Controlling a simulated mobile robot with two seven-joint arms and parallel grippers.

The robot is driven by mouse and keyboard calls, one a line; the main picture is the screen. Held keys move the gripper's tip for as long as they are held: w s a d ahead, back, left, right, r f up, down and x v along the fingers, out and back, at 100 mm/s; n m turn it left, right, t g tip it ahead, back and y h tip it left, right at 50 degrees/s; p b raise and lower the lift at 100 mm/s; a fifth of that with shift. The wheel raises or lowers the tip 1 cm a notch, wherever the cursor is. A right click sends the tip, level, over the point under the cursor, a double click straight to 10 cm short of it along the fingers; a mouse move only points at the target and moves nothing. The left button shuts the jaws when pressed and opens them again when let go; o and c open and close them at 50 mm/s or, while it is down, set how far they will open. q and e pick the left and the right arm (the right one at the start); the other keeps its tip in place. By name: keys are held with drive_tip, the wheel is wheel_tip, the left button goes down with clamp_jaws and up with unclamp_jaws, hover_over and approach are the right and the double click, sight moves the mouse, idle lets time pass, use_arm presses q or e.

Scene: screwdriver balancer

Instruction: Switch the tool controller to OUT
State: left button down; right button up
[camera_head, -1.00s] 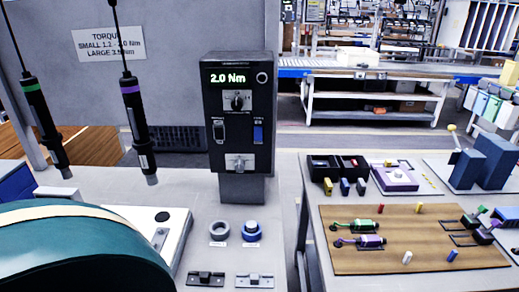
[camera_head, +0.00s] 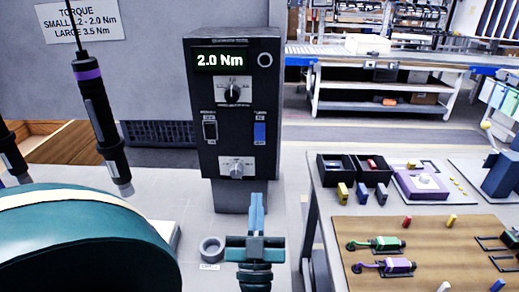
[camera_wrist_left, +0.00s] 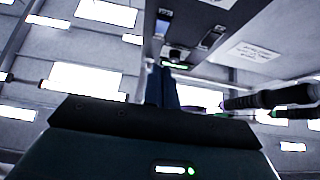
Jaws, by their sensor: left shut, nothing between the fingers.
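The tool controller (camera_head: 203,168) is a dark upright box with a green "2.0 Nm" display (camera_head: 220,60). Below the display is an upper rotary knob (camera_head: 233,90). Under that are a black rocker switch (camera_head: 210,130) at left and a blue rocker switch (camera_head: 260,131) at right. A lower silver knob (camera_head: 236,169) sits near the bottom. The switch labels are too small to read. My left gripper (camera_head: 257,198) is shut and empty, pointing up just below the controller's lower right corner, apart from the switches. In the left wrist view, its fingers (camera_wrist_left: 161,86) point toward the controller (camera_wrist_left: 195,18), seen from below.
A hanging screwdriver with a purple band (camera_head: 101,115) is left of the controller; another (camera_head: 12,158) is at the left edge. A grey ring (camera_head: 211,249) lies beside my gripper. The right table (camera_head: 325,205) holds bins and a wooden board (camera_head: 440,232).

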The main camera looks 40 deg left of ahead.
sight(260, 135)
use_arm(q)
drive_tip(key=shift+s, duration=0.1)
use_arm(e)
drive_tip(key=shift+s+d+f, duration=0.15)
drive_tip(key=shift+s, duration=0.15)
use_arm(q)
drive_tip(key=p+x, duration=0.1)
drive_tip(key=x, duration=0.3)
drive_tip(key=w+f+p+x, duration=0.1)
drive_tip(key=x, duration=0.3)
drive_tip(key=p+x, duration=0.1)
drive_tip(key=x, duration=0.3)
drive_tip(key=shift+w+a+f, duration=0.25)
drive_tip(key=shift+a+f, duration=0.05)
drive_tip(key=shift+a, duration=0.1)
drive_tip(key=shift+w+a, duration=0.25)
drive_tip(key=shift+w, duration=0.05)
use_arm(e)
drive_tip(key=shift+d+r+h, duration=0.25)
drive_tip(key=shift+d+h, duration=0.05)
drive_tip(key=shift+d, duration=0.2)
drive_tip(key=shift+w+r, duration=0.1)
use_arm(q)
drive_tip(key=shift+f, duration=0.1)
